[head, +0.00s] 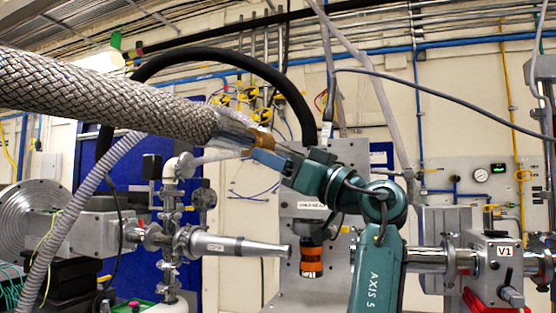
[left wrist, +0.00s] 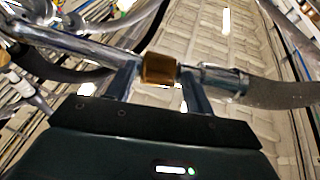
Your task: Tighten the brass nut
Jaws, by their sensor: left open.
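The brass nut (head: 263,139) sits on a metal line at the end of a thick braided hose (head: 110,95) that crosses the upper left of the head view. In the left wrist view the nut (left wrist: 160,68) lies between the two fingers of my left gripper (left wrist: 159,82), with metal tube to its left and a chrome fitting (left wrist: 215,78) and the hose to its right. My left gripper (head: 266,152) is open, with its fingers either side of the nut. Contact cannot be made out. In the head view the nut partly hides the fingers. My right gripper is not in view.
A horizontal beam pipe (head: 235,246) with valves runs below at left. An orange-ringed cylinder (head: 312,262) hangs below my arm. A valve box marked V1 (head: 498,255) stands at right. A black hose (head: 215,52) arches behind the nut, and a grey corrugated hose (head: 75,205) hangs at left.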

